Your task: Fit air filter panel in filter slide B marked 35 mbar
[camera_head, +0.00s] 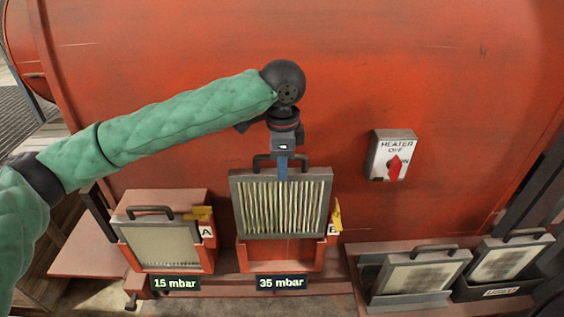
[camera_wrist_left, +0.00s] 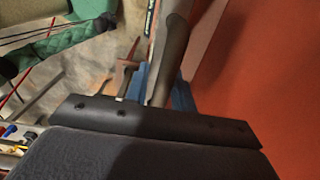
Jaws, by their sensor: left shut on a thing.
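An air filter panel (camera_head: 262,205), pleated and cream in a grey frame with a dark top handle, stands upright in the upper part of the red filter slide B (camera_head: 280,250). The slide's lower opening shows below the panel. A 35 mbar label (camera_head: 280,283) is under it. My left gripper (camera_head: 283,167) points down and is shut on the panel's handle, which also shows as a dark bar in the left wrist view (camera_wrist_left: 172,55). How deep the panel sits in the slide's guides is hard to tell. My right gripper is not in view.
Slide A (camera_head: 128,240) with its own panel and a 15 mbar label (camera_head: 175,283) stands left. Yellow latches (camera_head: 336,215) sit beside the slides. Two more panels (camera_head: 420,272) (camera_head: 508,262) lean in holders at right. A heater switch box (camera_head: 391,156) is on the red wall.

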